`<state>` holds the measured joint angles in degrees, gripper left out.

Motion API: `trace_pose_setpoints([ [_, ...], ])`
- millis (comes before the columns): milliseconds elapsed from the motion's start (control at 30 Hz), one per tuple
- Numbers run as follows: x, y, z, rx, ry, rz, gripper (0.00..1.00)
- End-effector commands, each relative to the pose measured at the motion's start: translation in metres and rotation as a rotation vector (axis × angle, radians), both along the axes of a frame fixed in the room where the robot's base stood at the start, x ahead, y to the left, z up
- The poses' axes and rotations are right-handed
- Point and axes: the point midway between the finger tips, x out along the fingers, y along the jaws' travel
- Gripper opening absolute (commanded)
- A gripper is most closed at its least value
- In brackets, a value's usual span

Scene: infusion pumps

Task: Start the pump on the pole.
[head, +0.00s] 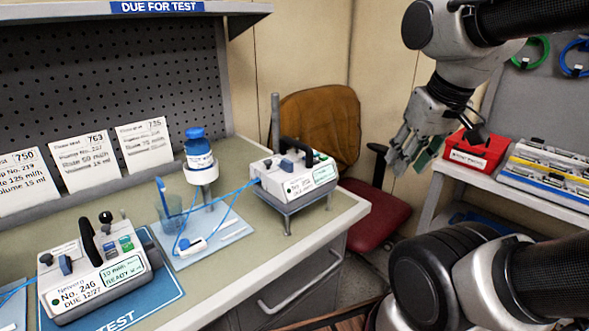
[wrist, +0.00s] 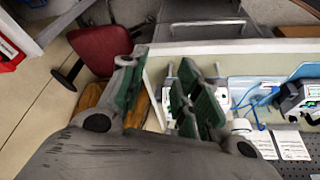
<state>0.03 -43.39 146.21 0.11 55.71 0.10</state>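A white pump (head: 293,175) with a black handle and a green-lit display sits on a small grey stand near the right end of the bench, with a grey pole (head: 275,122) behind it. A blue tube runs to its left side. My gripper (head: 412,150) is in the air to the right of this pump, above the floor and apart from it. In the wrist view my gripper (wrist: 158,92) has its green-padded fingers spread with nothing between them. A white pump (wrist: 222,97) is partly hidden there behind the right fingers.
A second pump (head: 95,268), No. 246, displaying READY, stands on a blue TEST mat (head: 158,293). Between the pumps are a blue-capped bottle (head: 199,150) and a cup (head: 169,212). A red chair (head: 375,215) and a red bin (head: 476,152) are at right.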

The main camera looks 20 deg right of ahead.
Motion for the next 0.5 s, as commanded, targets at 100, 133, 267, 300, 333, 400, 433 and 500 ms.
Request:
trace_pose_setpoints([
  [100,0.0000,0.0000,0.0000,0.000,0.000,0.000,0.25],
  [133,0.0000,0.0000,0.0000,0.000,0.000,0.000,0.19],
  [267,0.0000,0.0000,0.0000,0.000,0.000,0.000,0.00],
  [300,0.0000,0.0000,0.0000,0.000,0.000,0.000,0.00],
  [333,0.0000,0.0000,0.0000,0.000,0.000,0.000,0.00],
  [400,0.0000,0.0000,0.0000,0.000,0.000,0.000,0.00],
  [433,0.0000,0.0000,0.0000,0.000,0.000,0.000,0.00],
  [500,0.0000,0.0000,0.0000,0.000,0.000,0.000,0.00],
])
